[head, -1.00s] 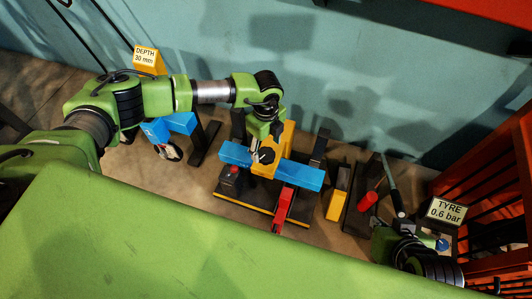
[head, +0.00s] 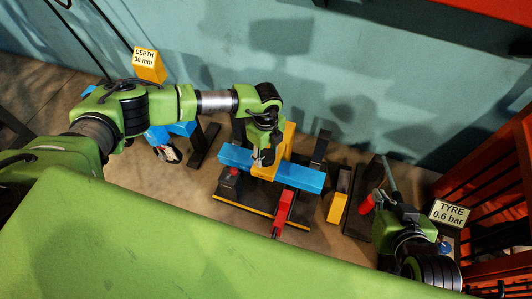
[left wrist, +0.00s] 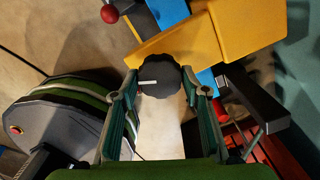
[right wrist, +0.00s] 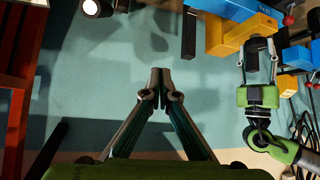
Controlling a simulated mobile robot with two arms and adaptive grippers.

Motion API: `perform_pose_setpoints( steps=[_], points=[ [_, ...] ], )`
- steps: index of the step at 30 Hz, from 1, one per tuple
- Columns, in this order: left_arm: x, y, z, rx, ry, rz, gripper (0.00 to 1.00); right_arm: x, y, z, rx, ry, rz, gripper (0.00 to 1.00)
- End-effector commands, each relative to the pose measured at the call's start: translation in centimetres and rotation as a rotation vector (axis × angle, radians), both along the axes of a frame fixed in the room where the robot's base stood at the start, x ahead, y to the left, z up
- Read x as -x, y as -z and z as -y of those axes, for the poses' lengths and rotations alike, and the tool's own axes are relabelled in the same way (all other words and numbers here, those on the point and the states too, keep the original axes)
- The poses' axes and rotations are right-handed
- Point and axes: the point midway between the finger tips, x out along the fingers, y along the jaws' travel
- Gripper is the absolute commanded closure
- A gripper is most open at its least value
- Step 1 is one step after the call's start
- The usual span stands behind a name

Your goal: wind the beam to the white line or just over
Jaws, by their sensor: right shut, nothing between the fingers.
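The blue beam (head: 304,177) lies across a dark stand, with a yellow block (head: 288,140) at its middle. A black round knob (left wrist: 158,76) with a white mark pointing left sits by the yellow block (left wrist: 195,38) in the left wrist view. My left gripper (head: 264,157) is at the knob, one finger on each side (left wrist: 160,85); whether they touch it I cannot tell. My right gripper (right wrist: 160,76) is shut and empty, away from the beam. I cannot make out the white line.
A red lever (head: 283,208) sticks out at the stand's front and a red ball knob (head: 234,171) stands at its left. A "DEPTH 30 mm" sign (head: 147,58) is at the back left, a "TYRE 0.6 bar" sign (head: 449,213) at the right. An orange rack (head: 495,190) borders the right.

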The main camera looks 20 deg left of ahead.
Motion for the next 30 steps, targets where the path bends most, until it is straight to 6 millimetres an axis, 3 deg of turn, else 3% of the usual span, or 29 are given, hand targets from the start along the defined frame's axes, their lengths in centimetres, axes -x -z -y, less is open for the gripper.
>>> perform_pose_setpoints(
  steps=[10, 30],
  points=[
    [0.0, 0.0, 0.0, 0.000, 0.051, 0.000, 0.80, 0.5, 0.3, 0.2, 0.007, 0.001, -0.031, 1.00],
    [0.0, 0.0, -0.1, -0.002, 0.603, -0.001, 0.80, 8.3, 4.5, 2.8, 0.083, 0.030, -0.391, 1.00]
  ],
)
